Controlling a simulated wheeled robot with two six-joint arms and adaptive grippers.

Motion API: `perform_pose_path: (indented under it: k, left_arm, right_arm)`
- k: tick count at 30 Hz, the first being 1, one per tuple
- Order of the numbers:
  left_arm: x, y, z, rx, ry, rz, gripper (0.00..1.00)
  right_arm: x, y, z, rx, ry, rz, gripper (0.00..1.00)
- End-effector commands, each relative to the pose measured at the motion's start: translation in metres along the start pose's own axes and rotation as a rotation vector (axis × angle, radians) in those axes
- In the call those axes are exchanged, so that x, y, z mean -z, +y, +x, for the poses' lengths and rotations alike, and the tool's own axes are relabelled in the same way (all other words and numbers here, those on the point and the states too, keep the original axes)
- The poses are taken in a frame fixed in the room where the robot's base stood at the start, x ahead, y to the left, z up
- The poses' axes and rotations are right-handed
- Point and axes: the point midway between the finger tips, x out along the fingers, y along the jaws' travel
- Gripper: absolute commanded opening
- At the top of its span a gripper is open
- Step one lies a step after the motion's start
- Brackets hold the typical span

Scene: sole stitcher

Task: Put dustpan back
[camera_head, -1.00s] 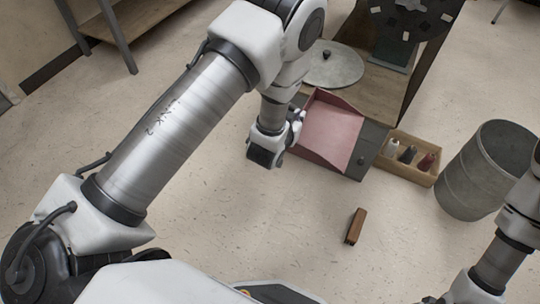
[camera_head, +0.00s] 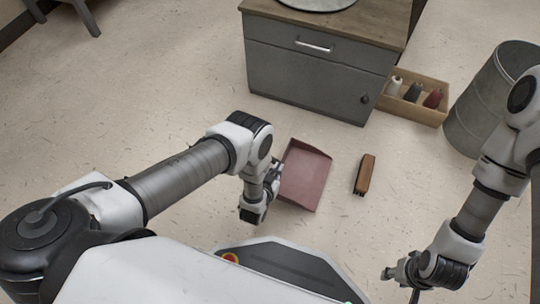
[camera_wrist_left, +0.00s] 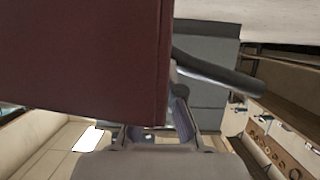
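The dustpan (camera_head: 305,175) is a dusty red, shallow tray in the head view, in front of the grey cabinet and apart from it. My left gripper (camera_head: 272,183) is at its left edge and appears shut on it. In the left wrist view the dustpan (camera_wrist_left: 80,65) fills the upper left as a dark red panel and hides part of the fingers. Whether it touches the floor is hard to tell. My right gripper (camera_head: 397,274) is low at the right, away from the dustpan; its finger opening is unclear.
A brown brush-like block (camera_head: 365,174) lies on the floor right of the dustpan. The grey cabinet (camera_head: 310,75) with a wooden top stands behind. A wooden box (camera_head: 420,107) of spools and a grey bin (camera_head: 490,100) stand right.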

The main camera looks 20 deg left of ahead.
Motion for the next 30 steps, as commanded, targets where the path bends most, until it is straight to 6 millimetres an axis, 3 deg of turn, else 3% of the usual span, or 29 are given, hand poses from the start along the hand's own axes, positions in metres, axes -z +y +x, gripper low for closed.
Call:
perform_pose_path:
  k: [1, 6, 12, 15, 21, 30]
  left_arm:
    - [-0.002, -0.015, 0.012, 0.006, 0.004, 0.001, 0.0]
    - [0.005, -0.059, 0.044, 0.006, 0.004, -0.001, 0.0]
    - [0.015, -0.096, 0.071, 0.003, 0.004, -0.001, 0.0]
    - [0.013, -0.102, 0.076, 0.0, 0.001, -0.001, 0.0]
    - [-0.016, -0.102, 0.088, 0.0, 0.001, -0.001, 0.0]
    - [-0.016, -0.102, 0.088, 0.0, 0.0, -0.001, 0.0]
  right_arm:
    - [0.0, 0.0, 0.012, 0.0, 0.0, 0.0, 0.4]
    - [0.0, 0.0, 0.033, 0.0, -0.001, 0.0, 0.4]
    - [0.0, 0.001, 0.051, 0.0, 0.0, 0.001, 0.4]
    - [0.001, 0.001, 0.055, 0.0, 0.001, 0.003, 0.4]
    - [0.002, 0.001, 0.08, -0.001, 0.004, 0.007, 0.4]
    - [0.002, 0.001, 0.079, -0.001, 0.005, 0.008, 0.4]
